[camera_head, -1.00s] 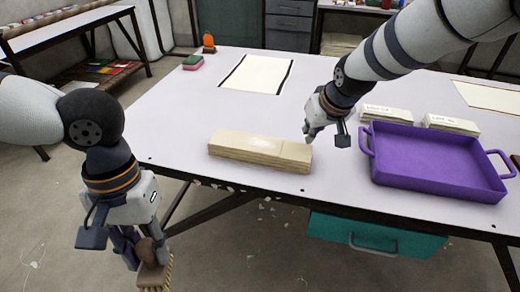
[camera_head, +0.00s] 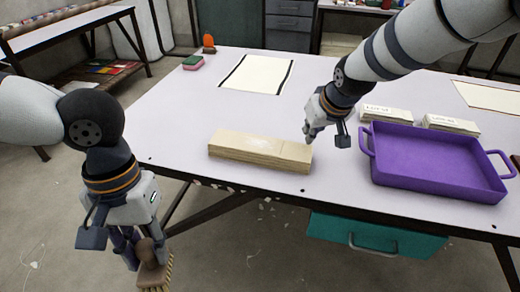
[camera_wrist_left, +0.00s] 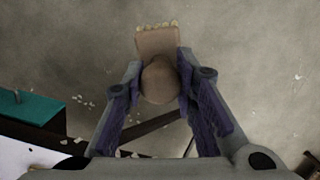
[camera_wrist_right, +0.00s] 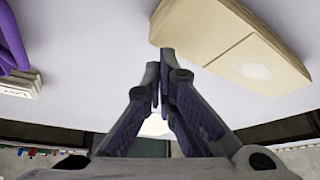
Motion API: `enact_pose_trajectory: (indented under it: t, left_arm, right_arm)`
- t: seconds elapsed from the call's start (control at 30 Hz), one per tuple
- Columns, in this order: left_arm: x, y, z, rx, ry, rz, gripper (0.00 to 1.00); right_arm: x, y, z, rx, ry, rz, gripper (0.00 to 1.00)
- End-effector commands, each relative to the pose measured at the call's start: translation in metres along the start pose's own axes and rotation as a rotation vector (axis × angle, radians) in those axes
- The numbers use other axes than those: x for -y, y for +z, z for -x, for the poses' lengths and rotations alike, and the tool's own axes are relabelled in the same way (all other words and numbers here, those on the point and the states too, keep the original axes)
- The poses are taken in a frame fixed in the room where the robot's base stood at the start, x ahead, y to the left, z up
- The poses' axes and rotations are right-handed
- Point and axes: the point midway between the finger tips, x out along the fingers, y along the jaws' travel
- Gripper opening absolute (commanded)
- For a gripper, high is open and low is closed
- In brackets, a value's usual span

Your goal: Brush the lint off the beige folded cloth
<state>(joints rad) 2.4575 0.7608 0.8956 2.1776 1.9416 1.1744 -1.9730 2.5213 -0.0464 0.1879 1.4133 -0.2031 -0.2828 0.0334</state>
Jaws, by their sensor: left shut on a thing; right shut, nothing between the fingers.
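The beige folded cloth (camera_head: 258,150) lies on the table near its front edge, with a pale whitish patch on top. It also shows in the right wrist view (camera_wrist_right: 215,38), where the pale patch is visible. My left gripper (camera_head: 140,252) is shut on the round knob of a wooden brush (camera_head: 153,272), off the table's front left side above the floor. The brush shows in the left wrist view (camera_wrist_left: 158,45) with pale bristles at its far end. My right gripper (camera_head: 312,135) is shut and empty at the right end of the cloth.
A purple tray (camera_head: 436,165) stands on the right of the table (camera_head: 170,120), with labelled stacks of cloth (camera_head: 388,113) behind it. A black-edged pale sheet (camera_head: 256,73), a sponge (camera_head: 193,62) and an orange object (camera_head: 208,42) are farther back. The table left of the cloth is clear.

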Motion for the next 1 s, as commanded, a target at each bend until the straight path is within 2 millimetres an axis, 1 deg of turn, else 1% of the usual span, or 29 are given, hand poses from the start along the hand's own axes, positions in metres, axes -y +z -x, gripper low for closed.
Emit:
enact_pose_trajectory:
  t: [0.37, 0.43, 0.7, 1.0]
  left_arm:
    - [0.0, 0.0, -0.003, 0.005, 0.0, 0.0, 0.04]
    - [0.0, 0.0, -0.002, 0.003, 0.0, 0.0, 0.04]
    - [-0.001, 0.001, 0.022, -0.038, 0.0, -0.001, 0.04]
    - [-0.001, 0.003, 0.042, -0.072, 0.0, -0.002, 0.04]
  right_arm:
    - [0.0, 0.004, -0.007, 0.001, 0.0, 0.0, 0.0]
    - [0.0, 0.003, -0.006, 0.0, 0.0, 0.0, 0.0]
    - [0.0, -0.012, 0.021, -0.007, 0.002, 0.001, 0.0]
    - [0.0, -0.026, 0.046, -0.006, 0.001, 0.0, 0.0]
